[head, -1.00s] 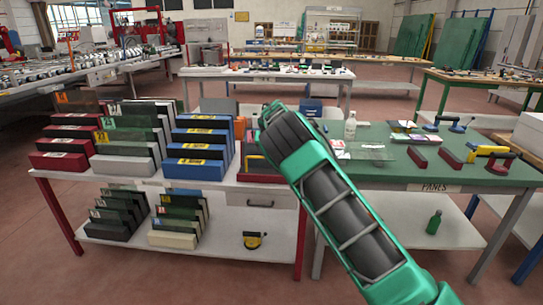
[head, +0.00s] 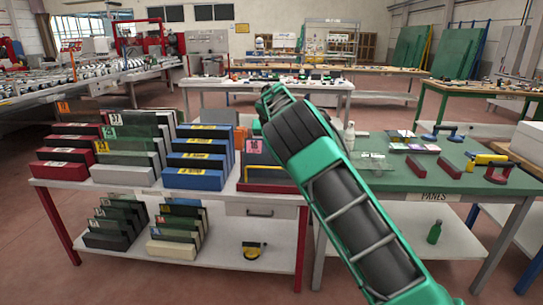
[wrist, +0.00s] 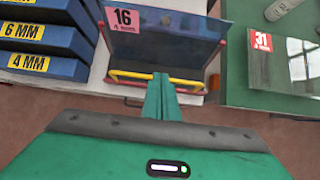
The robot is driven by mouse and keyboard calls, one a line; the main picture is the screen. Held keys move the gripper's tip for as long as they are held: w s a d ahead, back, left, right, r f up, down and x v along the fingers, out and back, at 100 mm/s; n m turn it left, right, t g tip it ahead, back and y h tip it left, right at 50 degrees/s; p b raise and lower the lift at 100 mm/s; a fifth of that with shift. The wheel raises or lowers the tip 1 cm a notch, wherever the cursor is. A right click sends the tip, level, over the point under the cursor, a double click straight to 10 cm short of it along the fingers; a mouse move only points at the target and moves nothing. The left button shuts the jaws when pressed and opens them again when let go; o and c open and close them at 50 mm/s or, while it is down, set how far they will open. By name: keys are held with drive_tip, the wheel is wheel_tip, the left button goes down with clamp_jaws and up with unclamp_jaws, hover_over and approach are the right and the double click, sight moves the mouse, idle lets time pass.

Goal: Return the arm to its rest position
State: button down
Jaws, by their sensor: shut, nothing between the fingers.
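My arm (head: 355,215) reaches from the lower right of the head view up over the tables; its far end hides my gripper there. In the wrist view my gripper (wrist: 160,82) is shut and empty, its green fingers together in front of a dark glass pane (wrist: 160,55) with a pink 16 tag. The pane stands in a rack with yellow and red rails (wrist: 155,77). In the head view the pink 16 tag (head: 254,146) shows just left of the arm. I cannot tell the exact gap between fingertips and rack.
Blue 4 MM and 6 MM racks (wrist: 40,68) stand left of the pane. The green PANES table (head: 440,185) at right holds suction lifters (head: 493,165), a white bottle (head: 349,135) and a pane tagged 31 (wrist: 284,58). A lower shelf (head: 175,250) holds more racks. Floor is clear at front left.

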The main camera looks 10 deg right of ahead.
drive_tip(key=shift+r, duration=0.3)
